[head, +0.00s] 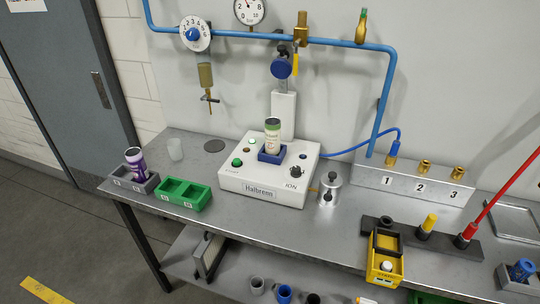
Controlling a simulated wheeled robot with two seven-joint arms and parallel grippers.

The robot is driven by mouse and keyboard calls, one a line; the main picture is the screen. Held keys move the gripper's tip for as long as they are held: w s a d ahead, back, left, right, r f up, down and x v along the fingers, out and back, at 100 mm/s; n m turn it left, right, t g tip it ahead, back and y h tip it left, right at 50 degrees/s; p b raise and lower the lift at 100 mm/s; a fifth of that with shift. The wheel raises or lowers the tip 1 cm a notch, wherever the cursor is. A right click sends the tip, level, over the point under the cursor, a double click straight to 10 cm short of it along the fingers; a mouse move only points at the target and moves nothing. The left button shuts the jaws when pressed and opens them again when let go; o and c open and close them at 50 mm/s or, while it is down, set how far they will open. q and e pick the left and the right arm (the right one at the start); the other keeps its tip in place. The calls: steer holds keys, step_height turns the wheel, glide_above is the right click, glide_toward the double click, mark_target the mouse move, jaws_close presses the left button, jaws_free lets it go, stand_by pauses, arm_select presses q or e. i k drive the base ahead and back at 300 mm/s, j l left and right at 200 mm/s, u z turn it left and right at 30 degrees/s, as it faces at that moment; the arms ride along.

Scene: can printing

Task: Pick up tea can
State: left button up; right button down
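A small can (272,135) with a pale, greenish label and dark top stands upright in a blue holder (272,153) on the white machine (268,178). A purple and white can (135,161) stands slightly tilted in a grey two-slot holder (130,182) at the left end of the bench. The labels are too small to read, so I cannot tell which one is the tea can. Neither of my grippers shows in the head view.
A green two-slot holder (184,194) beside the grey one is empty. A translucent cup (175,149) stands behind them. A metal canister (329,188) is right of the machine. A yellow device (385,260) and a red-handled tool (466,237) occupy the right.

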mark_target(272, 124)
steer(key=i+l+z, duration=0.2)
steer(key=z, duration=0.2)
steer(key=i+l+z, duration=0.25)
steer(key=z, duration=0.15)
